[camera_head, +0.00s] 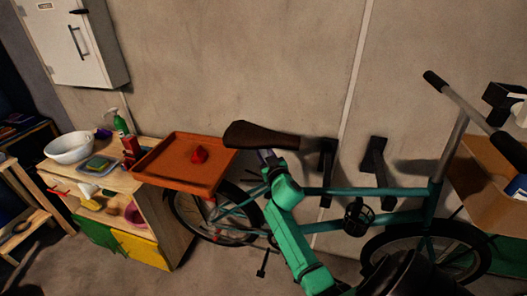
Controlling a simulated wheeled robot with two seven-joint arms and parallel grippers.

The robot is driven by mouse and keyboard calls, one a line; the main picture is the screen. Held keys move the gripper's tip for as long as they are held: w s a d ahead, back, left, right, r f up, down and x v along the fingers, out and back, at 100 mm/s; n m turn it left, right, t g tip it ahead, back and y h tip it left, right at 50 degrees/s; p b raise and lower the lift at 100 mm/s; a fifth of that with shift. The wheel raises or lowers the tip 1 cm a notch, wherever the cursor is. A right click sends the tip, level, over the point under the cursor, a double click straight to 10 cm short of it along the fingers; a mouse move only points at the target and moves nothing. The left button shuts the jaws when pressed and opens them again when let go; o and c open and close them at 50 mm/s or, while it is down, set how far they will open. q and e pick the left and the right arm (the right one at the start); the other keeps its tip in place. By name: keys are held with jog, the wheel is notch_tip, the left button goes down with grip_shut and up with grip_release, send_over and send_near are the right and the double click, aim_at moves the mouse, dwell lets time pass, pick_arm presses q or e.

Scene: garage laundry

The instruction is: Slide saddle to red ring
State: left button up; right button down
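The bicycle's dark brown saddle (262,135) sits high at the rear of the teal frame, its wide end to the left and its narrow end to the right. A green arm of mine, apparently the right, comes up from the lower right and ends just under the saddle. My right gripper (267,157) is a small grey shape below the saddle; its fingers are mostly hidden, so I cannot tell whether it grips the saddle or post. The seat post is largely hidden by this arm. I cannot make out a red ring on it. My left gripper is not in view.
A wooden cabinet (165,218) with a white bowl (69,147) is further left. Two dark brackets (374,160) stand behind the frame. A cardboard box (484,172) is at right.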

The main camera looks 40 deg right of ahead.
jog(key=r, duration=0.1)
jog(key=r+p, duration=0.2)
jog(key=r, duration=0.1)
jog(key=shift+w+a+r, duration=0.1)
jog(key=shift+w+a, duration=0.1)
jog(key=shift+w, duration=0.15)
jog(key=shift+w+r, duration=0.1)
jog(key=shift+a+t, duration=0.1)
jog(key=shift+t, duration=0.2)
jog(key=c, duration=0.6)
grip_release()
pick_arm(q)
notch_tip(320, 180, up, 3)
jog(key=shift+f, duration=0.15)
pick_arm(e)
jog(key=shift+f, duration=0.25)
jog(key=shift+f, duration=0.1)
pick_arm(q)
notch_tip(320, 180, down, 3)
jog(key=b, duration=0.2)
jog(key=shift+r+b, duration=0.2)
jog(key=shift+b, duration=0.15)
pick_arm(e)
jog(key=v, duration=1.4)
jog(key=shift+s+r, duration=0.25)
